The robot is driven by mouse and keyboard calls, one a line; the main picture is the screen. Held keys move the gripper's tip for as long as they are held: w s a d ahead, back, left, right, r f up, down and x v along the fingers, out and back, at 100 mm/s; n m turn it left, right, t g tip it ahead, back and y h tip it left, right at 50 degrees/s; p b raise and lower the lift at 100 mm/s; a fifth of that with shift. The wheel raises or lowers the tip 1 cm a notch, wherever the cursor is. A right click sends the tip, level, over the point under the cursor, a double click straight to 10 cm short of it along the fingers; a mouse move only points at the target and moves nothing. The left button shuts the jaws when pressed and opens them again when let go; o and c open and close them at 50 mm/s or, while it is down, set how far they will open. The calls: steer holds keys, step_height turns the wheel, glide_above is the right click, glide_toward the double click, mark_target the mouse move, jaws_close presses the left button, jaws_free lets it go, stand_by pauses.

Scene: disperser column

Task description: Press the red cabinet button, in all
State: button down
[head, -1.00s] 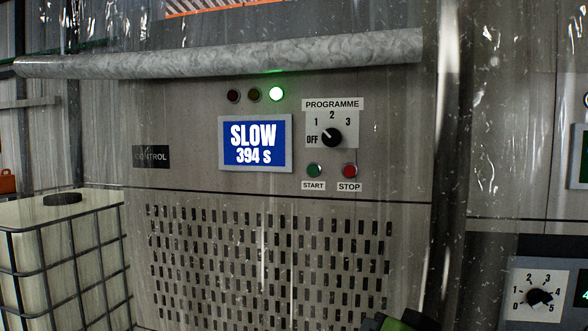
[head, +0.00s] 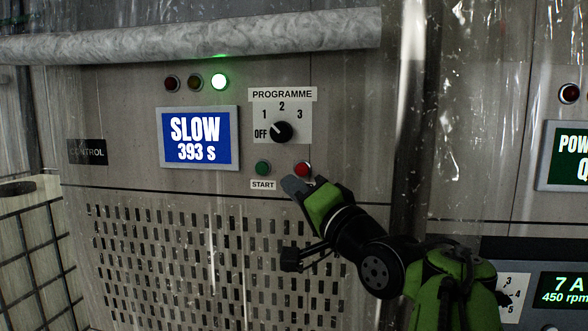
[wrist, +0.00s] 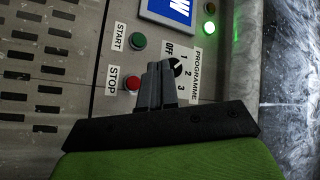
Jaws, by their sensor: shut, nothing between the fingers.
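The red STOP button (head: 303,170) sits on the grey control cabinet, below the programme knob and right of the green START button (head: 263,168). In the wrist view the red button (wrist: 132,83) shows just left of my fingers, partly beside them. My gripper (head: 294,187) is shut and empty, its fingertips just below and left of the red button in the head view; it covers the STOP label there. The fingers (wrist: 155,80) in the wrist view point at the panel between the red button and the knob. I cannot tell whether they touch the panel.
The programme knob (head: 281,132) is above the buttons. The blue screen (head: 199,137) reads SLOW 393 s, and a green lamp (head: 219,82) is lit. A rolled sheet (head: 190,45) crosses the cabinet top. Clear plastic strips hang at the right. A caged tank (head: 35,255) stands at lower left.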

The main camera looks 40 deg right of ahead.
mark_target(304, 176)
steer(key=w+d+p, duration=0.1)
steer(key=w+d, duration=0.1)
steer(key=w+d+p, duration=0.1)
steer(key=d, duration=0.2)
steer(key=w+d+p, duration=0.1)
steer(key=w+d, duration=0.1)
steer(key=shift+w+d+f+p, duration=0.1)
steer(key=shift+w+d+p, duration=0.05)
steer(key=shift+w+p, duration=0.2)
stand_by(1.7)
steer(key=shift+w+d, duration=0.2)
steer(key=shift+d, duration=0.15)
steer(key=shift+w+d+p, duration=0.3)
steer(key=shift+d+p, duration=0.05)
steer(key=shift+p, duration=0.15)
stand_by(0.6)
stand_by(0.3)
steer(key=shift+s+a+f+b, duration=0.1)
steer(key=shift+s+a+b, duration=0.35)
steer(key=shift+a+b, duration=0.15)
steer(key=shift+s+a, duration=0.15)
steer(key=shift+s+a+b, duration=0.65)
steer(key=shift+s+a, duration=0.1)
steer(key=shift+a, duration=0.25)
steer(key=shift+s+a+b, duration=0.65)
steer(key=shift+s+a, duration=0.1)
steer(key=shift+a, duration=0.2)
